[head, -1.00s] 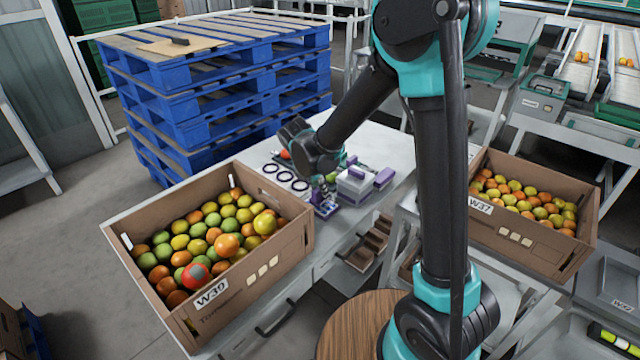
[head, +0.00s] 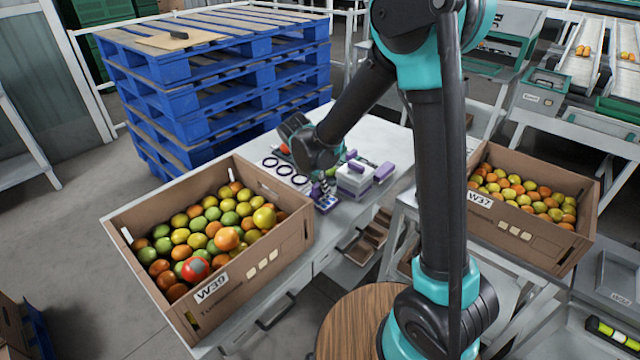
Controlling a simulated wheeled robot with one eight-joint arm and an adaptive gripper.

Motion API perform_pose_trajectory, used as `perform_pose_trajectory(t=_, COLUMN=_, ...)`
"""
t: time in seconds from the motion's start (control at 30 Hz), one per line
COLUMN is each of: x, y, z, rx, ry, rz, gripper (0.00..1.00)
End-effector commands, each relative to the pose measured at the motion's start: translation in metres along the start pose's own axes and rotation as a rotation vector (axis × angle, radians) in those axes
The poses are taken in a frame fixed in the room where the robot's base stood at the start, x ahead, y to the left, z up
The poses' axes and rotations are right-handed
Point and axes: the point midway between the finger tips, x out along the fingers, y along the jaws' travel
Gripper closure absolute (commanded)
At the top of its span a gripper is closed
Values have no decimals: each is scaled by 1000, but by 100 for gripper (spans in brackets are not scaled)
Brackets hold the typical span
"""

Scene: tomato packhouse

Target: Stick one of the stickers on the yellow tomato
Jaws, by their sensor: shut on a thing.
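A large yellow tomato (head: 264,217) lies on top of the fruit at the right end of the near cardboard crate (head: 262,268), marked W39. My gripper (head: 326,192) is low over the white bench, right of this crate and apart from the yellow tomato. It points down at a small purple-and-white item (head: 327,204). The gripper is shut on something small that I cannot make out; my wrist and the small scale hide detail. I cannot clearly pick out single stickers.
A white-and-purple device (head: 355,180) stands right of my gripper. An orange tomato (head: 228,238) and a red tomato (head: 196,269) lie in the near crate. Another crate (head: 520,232), marked W37, is at right. Blue pallets (head: 215,110) stand behind.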

Motion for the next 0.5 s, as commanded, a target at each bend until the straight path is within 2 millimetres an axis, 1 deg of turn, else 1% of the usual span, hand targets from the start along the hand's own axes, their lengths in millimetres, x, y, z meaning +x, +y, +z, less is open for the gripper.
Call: perform_pose_trajectory(t=0.5, x=5, y=0, z=-2, rx=0, ry=0, rz=0, gripper=100)
